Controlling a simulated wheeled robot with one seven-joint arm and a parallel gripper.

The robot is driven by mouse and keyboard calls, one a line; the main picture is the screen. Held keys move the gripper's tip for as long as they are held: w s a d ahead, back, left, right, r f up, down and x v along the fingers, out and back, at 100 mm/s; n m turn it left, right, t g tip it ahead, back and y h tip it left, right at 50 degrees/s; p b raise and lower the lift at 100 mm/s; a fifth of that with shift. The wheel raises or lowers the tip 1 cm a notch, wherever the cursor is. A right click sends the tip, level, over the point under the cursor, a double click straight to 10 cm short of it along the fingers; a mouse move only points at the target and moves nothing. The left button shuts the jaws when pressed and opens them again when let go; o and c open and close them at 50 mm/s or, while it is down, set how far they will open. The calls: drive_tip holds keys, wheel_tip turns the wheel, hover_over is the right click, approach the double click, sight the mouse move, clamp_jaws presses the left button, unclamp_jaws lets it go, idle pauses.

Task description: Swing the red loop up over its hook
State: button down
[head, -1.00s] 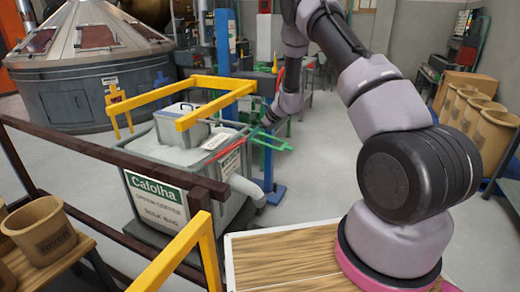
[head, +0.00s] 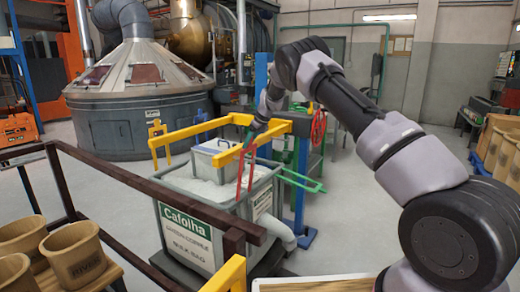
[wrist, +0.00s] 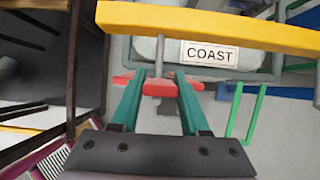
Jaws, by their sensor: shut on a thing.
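The red loop (head: 245,172) is a long, narrow frame at the right front of the grey bin (head: 183,238). It stands steeply, its upper end by my gripper (head: 254,132). In the wrist view a red bar (wrist: 158,87) of it lies between the teal fingers of my gripper (wrist: 155,90), which are shut on it. A yellow bar (wrist: 215,30) crosses just beyond. The hook for the red loop cannot be made out; my wrist and the yellow bar cover that area.
A yellow rail (head: 190,133) runs above the bin, with a grey lidded box (head: 216,155) inside. A green loop (head: 303,181) sticks out right, near a blue post (head: 301,185). A brown railing (head: 130,188) and wooden buckets (head: 75,253) stand front left.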

drive_tip(key=shift+w+a+r, duration=0.1)
drive_tip(key=shift+w+a, duration=0.35)
drive_tip(key=shift+a, duration=0.25)
drive_tip(key=shift+w+a+r, duration=0.1)
drive_tip(key=shift+w+a, duration=0.35)
drive_tip(key=shift+a, duration=0.2)
drive_tip(key=shift+f, duration=0.1)
drive_tip(key=shift+c, duration=2)
unclamp_jaws()
drive_tip(key=v, duration=1)
drive_tip(key=shift+r, duration=0.4)
drive_tip(key=shift+s+d, duration=0.1)
drive_tip(key=shift+d, duration=0.05)
